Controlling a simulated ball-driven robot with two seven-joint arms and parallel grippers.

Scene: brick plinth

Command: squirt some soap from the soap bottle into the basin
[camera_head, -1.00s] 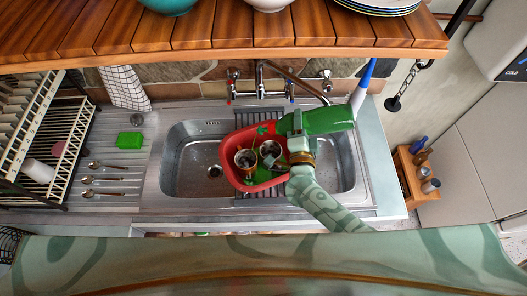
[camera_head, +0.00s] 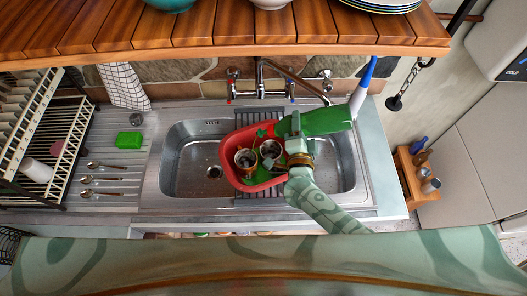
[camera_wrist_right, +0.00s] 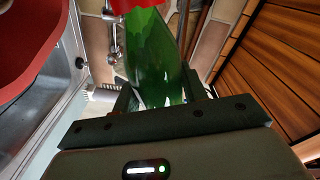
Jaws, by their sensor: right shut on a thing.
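The soap bottle (camera_head: 328,121) is green with a red cap (camera_head: 264,131). It lies about level, cap to the left, with the cap above the red basin (camera_head: 232,177). My right gripper (camera_head: 297,124) is shut on the bottle's body, above the basin's right side. In the right wrist view the green bottle (camera_wrist_right: 155,65) sits between the fingers, its red end away from me. The basin stands in the sink and holds two metal mugs (camera_head: 245,158) (camera_head: 270,149) and a green patch whose nature I cannot tell. My left gripper is out of view.
The metal sink (camera_head: 180,175) has free room left of the basin. Taps (camera_head: 260,92) stand behind it. A green sponge (camera_head: 129,140) and spoons (camera_head: 105,180) lie on the left drainboard. A blue-and-white brush (camera_head: 361,88) stands at the back right. A wooden shelf (camera_head: 230,35) overhangs the back.

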